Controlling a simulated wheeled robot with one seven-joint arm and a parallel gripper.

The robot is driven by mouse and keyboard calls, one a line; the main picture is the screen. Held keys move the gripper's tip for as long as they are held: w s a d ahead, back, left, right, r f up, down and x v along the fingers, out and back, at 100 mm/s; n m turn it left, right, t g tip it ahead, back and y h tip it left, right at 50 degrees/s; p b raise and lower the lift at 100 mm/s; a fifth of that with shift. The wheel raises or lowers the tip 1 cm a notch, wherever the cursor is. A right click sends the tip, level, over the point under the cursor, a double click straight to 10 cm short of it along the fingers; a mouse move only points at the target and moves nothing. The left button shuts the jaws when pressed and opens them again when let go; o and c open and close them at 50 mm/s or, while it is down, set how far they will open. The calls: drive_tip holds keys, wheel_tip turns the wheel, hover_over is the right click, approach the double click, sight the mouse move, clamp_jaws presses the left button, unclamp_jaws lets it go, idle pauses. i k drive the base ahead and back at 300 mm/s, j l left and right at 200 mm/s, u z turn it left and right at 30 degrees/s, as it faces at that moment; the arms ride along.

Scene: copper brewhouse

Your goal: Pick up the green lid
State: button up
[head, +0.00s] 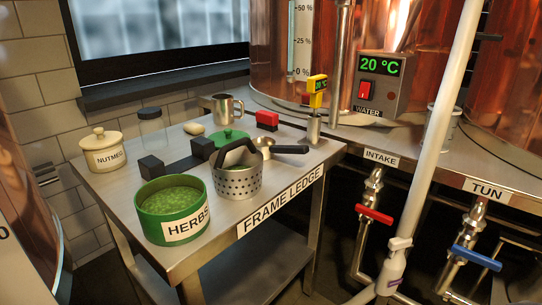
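The green lid (235,134) lies on the metal table, behind the perforated metal basket (237,184). It is round with a small knob on top. The basket and its dark upright handle hide part of its near side. An open green tin (165,228) labelled HERBS, full of green contents, stands at the table's front left corner, apart from the lid.
The table (262,240) also holds two dark blocks (151,167) with a dark strip between, a cream NUTMEG jar (104,152), a glass jar (152,128), a steel mug (228,109), a red block (267,120) and a yellow thermometer (317,92).

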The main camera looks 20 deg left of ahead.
sight(221, 138)
drive_tip(key=u, duration=1.25)
